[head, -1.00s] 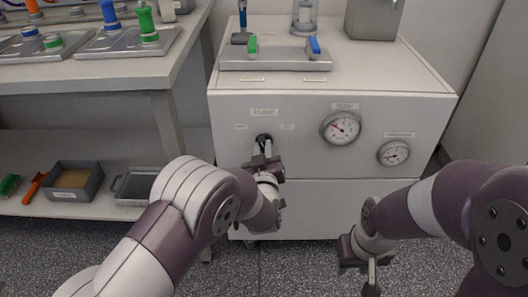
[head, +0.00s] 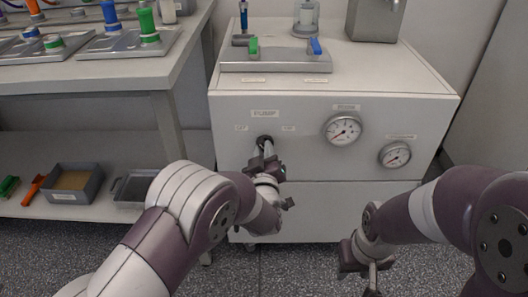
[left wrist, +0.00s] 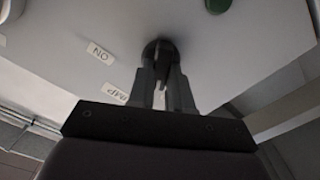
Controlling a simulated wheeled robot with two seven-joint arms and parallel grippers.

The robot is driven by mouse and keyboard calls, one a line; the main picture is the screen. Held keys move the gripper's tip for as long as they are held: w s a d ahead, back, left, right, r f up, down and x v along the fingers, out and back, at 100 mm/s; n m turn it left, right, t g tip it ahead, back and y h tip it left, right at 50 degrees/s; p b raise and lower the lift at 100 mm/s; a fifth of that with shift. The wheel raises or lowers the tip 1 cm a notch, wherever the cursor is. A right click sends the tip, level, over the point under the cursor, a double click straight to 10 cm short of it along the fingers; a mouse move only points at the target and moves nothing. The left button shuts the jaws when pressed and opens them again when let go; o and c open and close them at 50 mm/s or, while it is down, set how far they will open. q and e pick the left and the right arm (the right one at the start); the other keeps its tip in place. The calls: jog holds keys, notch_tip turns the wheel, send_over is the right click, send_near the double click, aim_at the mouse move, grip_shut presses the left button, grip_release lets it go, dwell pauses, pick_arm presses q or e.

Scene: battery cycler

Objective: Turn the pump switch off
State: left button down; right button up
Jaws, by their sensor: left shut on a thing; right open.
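The pump switch (head: 264,140) is a dark round knob on the front of the white cabinet (head: 225,165), below the PUMP label (head: 264,114). My left gripper (head: 264,148) is shut on it and hides most of it. In the left wrist view the switch (left wrist: 160,47) sits between the two fingertips (left wrist: 163,68). An ON label (left wrist: 99,52) and a partly hidden PUMP label (left wrist: 116,95) also show there. My right gripper (head: 370,278) is open and empty, low in front of the cabinet at the right.
Two round gauges (head: 343,129) (head: 395,155) are on the cabinet front, right of the switch. A metal plate with a green and a blue handle (head: 275,61) is on top. A shelved bench (head: 120,75) stands at the left.

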pick_arm(q)
jog(key=c, duration=1)
grip_release()
jog(key=shift+c, duration=0.2)
jog(key=shift+s, duration=0.1)
jog(key=s+p, duration=0.4)
jog(key=s, duration=0.8)
jog(key=shift+s, duration=0.3)
